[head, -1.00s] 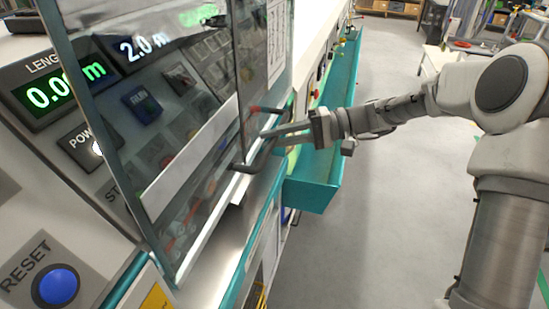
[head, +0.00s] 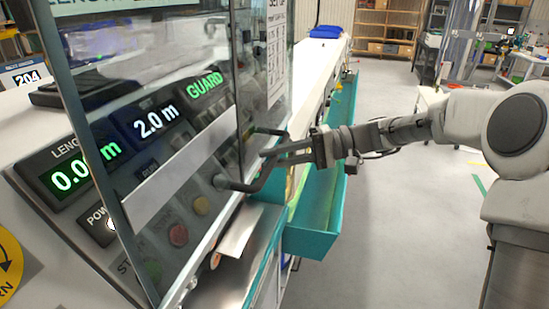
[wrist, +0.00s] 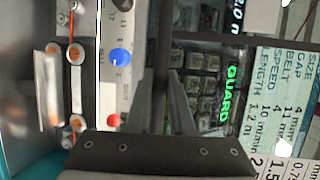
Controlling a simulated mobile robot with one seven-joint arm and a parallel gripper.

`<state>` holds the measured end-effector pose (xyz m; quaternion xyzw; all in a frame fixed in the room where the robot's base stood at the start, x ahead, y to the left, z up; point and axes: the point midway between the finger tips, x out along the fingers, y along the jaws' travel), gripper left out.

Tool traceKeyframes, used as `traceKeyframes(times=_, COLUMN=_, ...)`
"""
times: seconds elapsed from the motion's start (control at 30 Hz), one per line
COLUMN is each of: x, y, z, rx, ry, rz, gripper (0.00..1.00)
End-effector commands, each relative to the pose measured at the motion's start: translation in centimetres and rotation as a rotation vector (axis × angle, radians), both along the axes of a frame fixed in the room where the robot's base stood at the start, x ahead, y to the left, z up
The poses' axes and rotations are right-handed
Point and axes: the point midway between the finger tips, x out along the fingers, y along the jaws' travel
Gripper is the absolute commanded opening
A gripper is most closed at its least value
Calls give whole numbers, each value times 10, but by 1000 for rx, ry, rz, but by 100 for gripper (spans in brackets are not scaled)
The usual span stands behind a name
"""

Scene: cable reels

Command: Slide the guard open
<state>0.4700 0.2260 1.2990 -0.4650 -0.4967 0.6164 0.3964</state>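The guard (head: 150,110) is a clear panel in a metal frame, standing over the control panel in the head view. Its dark bar handle (head: 238,186) sticks out from its lower right side. My gripper (head: 268,154) reaches in from the right at the handle. In the wrist view the dark handle bar (wrist: 163,50) runs upright between the two fingers (wrist: 163,100), which lie close against both sides of it. The fingers look shut on the bar. A green display (head: 205,82) behind the guard reads GUARD.
Behind the guard are a length display (head: 75,176), a 2.0 m display (head: 157,116) and several buttons. A teal trough (head: 315,240) runs along the machine's side below my gripper. The grey floor (head: 400,240) to the right is clear. Shelves (head: 385,25) stand far back.

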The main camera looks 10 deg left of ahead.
Motion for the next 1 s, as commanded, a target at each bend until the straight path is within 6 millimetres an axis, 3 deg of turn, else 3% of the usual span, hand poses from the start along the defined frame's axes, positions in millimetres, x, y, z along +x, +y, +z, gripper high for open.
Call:
traceKeyframes(times=0.03, x=0, y=0, z=0, rx=0, ry=0, rz=-1, gripper=31)
traceKeyframes(times=0.13, x=0, y=0, z=0, rx=0, ry=0, rz=-1, gripper=49)
traceKeyframes(times=0.57, x=3, y=-10, z=1, rx=-1, ry=-1, rz=-2, gripper=50)
traceKeyframes(times=0.67, x=7, y=-25, z=3, rx=-1, ry=0, rz=-4, gripper=50)
traceKeyframes(times=1.0, x=29, y=-104, z=18, rx=-1, ry=-1, rz=-5, gripper=50)
